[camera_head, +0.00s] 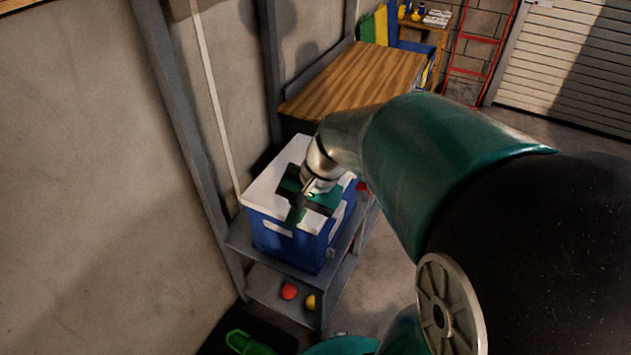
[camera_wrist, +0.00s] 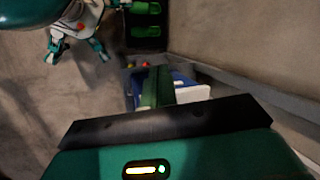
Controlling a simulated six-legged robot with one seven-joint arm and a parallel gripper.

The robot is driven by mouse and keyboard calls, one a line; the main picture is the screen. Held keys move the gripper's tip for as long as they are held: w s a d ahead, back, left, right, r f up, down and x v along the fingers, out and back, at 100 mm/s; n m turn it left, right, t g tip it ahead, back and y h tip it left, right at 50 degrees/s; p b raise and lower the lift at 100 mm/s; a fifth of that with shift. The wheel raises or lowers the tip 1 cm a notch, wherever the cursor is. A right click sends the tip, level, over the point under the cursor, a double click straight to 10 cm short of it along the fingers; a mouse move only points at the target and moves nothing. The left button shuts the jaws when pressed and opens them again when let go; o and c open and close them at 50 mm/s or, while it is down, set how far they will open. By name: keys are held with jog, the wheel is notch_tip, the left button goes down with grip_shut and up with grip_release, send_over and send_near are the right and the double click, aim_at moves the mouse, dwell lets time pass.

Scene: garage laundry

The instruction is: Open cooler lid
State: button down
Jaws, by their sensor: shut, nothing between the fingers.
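The cooler has a blue body (camera_head: 290,246) and a white lid (camera_head: 268,187), and it stands on a grey shelf unit by the wall. The lid looks flat and closed. In the wrist view the blue body (camera_wrist: 184,78) and the white lid (camera_wrist: 193,94) are partly hidden behind my gripper. My gripper (camera_head: 296,214) is shut and empty, at the front part of the lid in the head view. Its green fingers lie together in the wrist view (camera_wrist: 157,82). I cannot tell whether the fingertips touch the cooler. My gripper and arm hide part of the lid.
The grey shelf unit (camera_head: 238,240) holds a red ball (camera_head: 289,291) and a yellow ball (camera_head: 310,301) on its lower level. A wooden-topped bench (camera_head: 345,80) stands behind the cooler. A wall closes off the left. Green items (camera_head: 245,343) lie on a dark mat in front.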

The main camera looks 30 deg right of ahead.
jog(key=d+f+m+t+y, duration=0.3)
jog(key=d+f+m+t, duration=0.7)
jog(key=d+f+m, duration=1.3)
jog(key=shift+n, duration=0.9)
jog(key=w+f, duration=0.1)
jog(key=w, duration=0.1)
jog(key=w+a+f, duration=0.1)
jog(key=w+f, duration=0.1)
jog(key=w, duration=0.1)
jog(key=w+a+f, duration=0.1)
jog(key=w, duration=0.2)
jog(key=shift+w+f, duration=0.1)
jog(key=shift+f, duration=0.05)
jog(key=shift+r, duration=2.1)
